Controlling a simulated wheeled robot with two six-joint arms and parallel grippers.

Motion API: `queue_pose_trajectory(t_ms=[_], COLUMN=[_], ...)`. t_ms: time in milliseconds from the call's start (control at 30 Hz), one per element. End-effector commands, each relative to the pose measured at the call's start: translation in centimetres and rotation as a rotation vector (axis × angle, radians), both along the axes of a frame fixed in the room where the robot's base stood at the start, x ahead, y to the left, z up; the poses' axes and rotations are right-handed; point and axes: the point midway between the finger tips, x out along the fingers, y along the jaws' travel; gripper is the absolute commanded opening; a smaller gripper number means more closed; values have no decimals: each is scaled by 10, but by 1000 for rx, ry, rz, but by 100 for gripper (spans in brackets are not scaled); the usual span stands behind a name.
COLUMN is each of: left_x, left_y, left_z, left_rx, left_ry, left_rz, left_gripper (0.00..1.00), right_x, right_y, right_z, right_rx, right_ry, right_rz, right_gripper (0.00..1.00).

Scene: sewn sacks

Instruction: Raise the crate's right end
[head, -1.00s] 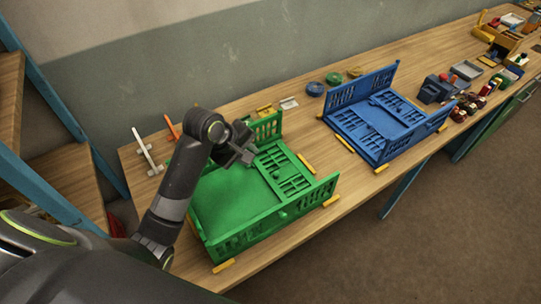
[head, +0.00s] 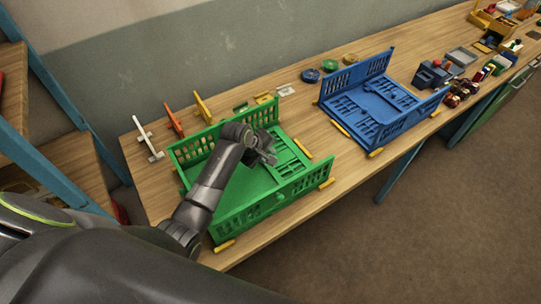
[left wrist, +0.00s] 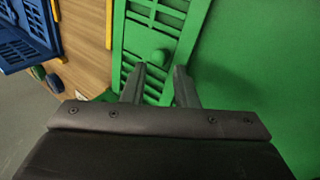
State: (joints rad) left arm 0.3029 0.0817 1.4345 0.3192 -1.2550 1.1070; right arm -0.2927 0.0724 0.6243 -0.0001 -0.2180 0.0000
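The green crate (head: 265,205) stands on the bench with its far and near long walls upright. Its slotted right end panel (head: 290,168) lies folded flat inside. My left gripper (head: 268,156) is above this panel, its fingers apart and empty. In the left wrist view the gripper (left wrist: 160,85) points at the slotted panel (left wrist: 153,18), and a round green knob (left wrist: 161,55) on it shows just beyond and between the fingertips. I cannot tell whether the fingers touch the panel. The crate's left end is mostly hidden by my arm. My right gripper is not in view.
A blue crate (head: 375,135) stands to the right, its long walls also upright. Yellow strips (head: 302,149) lie on the bench around the crates. Coloured dishes and small blocks lie behind. The wall is close behind the bench (head: 315,180).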

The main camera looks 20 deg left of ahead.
Motion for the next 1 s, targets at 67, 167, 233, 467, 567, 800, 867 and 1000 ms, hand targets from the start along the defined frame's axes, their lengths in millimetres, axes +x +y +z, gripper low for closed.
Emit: queue_pose_trajectory(t_ms=[67,167,233,467,567,800,867,1000], left_x=[4,9,11,14,14,14,14,14], left_y=[-3,-5,-6,-8,-8,-8,-8,-8], left_z=[-7,-15,-19,-27,-28,-28,-28,-28], left_rx=[0,0,0,0,0,0,0,0], left_ry=[2,1,1,0,0,-1,-1,0], left_rz=[-1,-1,-1,0,-1,-1,-1,0], left_gripper=[26,26,26,26,26,19,11,0], right_x=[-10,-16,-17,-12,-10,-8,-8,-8], right_y=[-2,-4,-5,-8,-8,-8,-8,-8], right_z=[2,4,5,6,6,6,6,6], right_rx=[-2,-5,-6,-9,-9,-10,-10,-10], right_ry=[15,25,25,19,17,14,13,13], right_rz=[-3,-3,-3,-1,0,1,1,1], right_gripper=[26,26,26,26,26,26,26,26])
